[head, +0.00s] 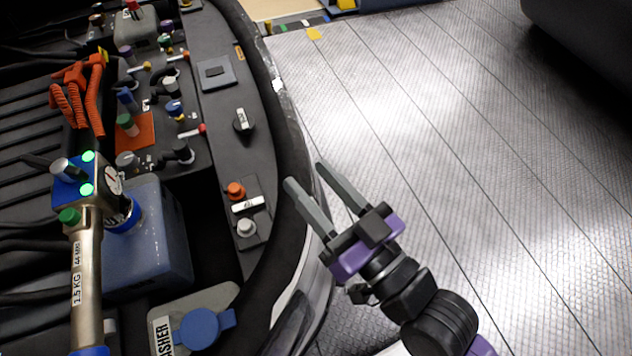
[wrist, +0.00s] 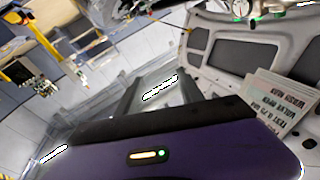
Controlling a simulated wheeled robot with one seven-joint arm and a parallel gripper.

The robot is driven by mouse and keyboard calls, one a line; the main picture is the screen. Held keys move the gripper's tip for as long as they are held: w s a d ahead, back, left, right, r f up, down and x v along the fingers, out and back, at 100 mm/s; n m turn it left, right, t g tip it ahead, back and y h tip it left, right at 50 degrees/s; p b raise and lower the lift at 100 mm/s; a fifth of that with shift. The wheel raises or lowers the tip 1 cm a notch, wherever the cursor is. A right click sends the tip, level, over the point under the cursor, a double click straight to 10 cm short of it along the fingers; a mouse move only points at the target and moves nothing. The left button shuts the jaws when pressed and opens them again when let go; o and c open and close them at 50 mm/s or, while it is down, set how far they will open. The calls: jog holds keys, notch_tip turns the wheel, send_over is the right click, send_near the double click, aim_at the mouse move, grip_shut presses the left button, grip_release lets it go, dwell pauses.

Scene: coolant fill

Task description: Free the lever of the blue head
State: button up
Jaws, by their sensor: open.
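The blue head (head: 72,188) is at the left in the head view, with two lit green spots and a round dial gauge (head: 112,180) on its right side. It sits beside the blue tank (head: 150,235). A short grey cylinder (head: 66,168) sticks out at its upper left; I cannot tell whether this is the lever. A long metal tube (head: 85,285) marked "1.5 KG" runs down from the head, with a green knob (head: 69,215) near its top. My gripper (head: 305,174) is open and empty, well right of the head, over the bay's edge. The wrist view does not show the head.
Orange coiled hoses (head: 80,90) lie at upper left. A blue washer cap (head: 205,328) is below. Open floor (head: 430,120) lies right.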

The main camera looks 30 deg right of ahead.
grip_shut()
